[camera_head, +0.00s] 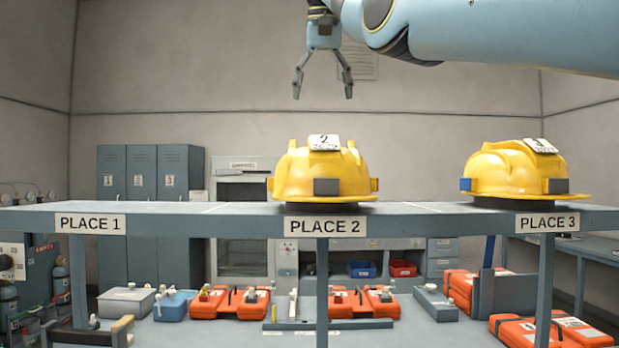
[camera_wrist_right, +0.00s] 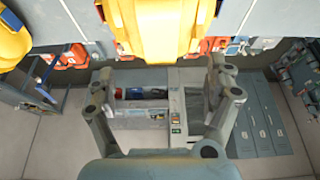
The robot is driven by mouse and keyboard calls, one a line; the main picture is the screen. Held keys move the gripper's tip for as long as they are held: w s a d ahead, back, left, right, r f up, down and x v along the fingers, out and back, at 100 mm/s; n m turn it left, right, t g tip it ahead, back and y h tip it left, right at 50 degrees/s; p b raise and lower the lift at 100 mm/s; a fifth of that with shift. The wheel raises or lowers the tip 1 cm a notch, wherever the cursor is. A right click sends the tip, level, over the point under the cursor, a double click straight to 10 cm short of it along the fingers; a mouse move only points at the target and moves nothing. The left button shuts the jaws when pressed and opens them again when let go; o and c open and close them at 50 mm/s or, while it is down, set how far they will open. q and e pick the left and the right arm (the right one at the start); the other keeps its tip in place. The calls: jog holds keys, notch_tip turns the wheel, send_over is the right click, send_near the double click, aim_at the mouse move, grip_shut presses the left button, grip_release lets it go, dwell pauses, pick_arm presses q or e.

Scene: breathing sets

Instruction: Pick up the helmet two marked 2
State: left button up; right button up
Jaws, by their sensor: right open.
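The helmet marked 2 (camera_head: 322,176) is yellow with a white tag on top and a dark square on its front. It sits on the grey shelf (camera_head: 180,222) at the PLACE 2 label. My right gripper (camera_head: 323,90) is open and empty, pointing down above this helmet with a clear gap. In the right wrist view, the open fingers (camera_wrist_right: 165,85) show with a yellow helmet (camera_wrist_right: 158,28) beyond them at the top. My left gripper is not in view.
Another yellow helmet (camera_head: 520,170), its tag apparently marked 3, sits at PLACE 3. The PLACE 1 stretch of shelf is bare. Orange cases (camera_head: 230,303) and boxes lie on the lower table. Grey lockers (camera_head: 150,190) stand behind.

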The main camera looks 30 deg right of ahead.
jog(key=x, duration=0.2)
jog(key=p+x, duration=0.1)
jog(key=x, duration=0.1)
jog(key=shift+s+d+f, duration=0.1)
jog(key=shift+s+f, duration=0.05)
jog(key=shift+s, duration=0.1)
jog(key=p+x, duration=0.2)
jog(key=x, duration=0.2)
jog(key=shift+w+f, duration=0.15)
jog(key=shift+w, duration=0.1)
jog(key=shift+w+f, duration=0.1)
jog(key=shift+f, duration=0.2)
jog(key=shift+w+f, duration=0.1)
jog(key=shift+c, duration=0.4)
jog(key=c, duration=1.6)
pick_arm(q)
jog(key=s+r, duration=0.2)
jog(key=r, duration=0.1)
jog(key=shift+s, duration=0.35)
pick_arm(e)
grip_shut()
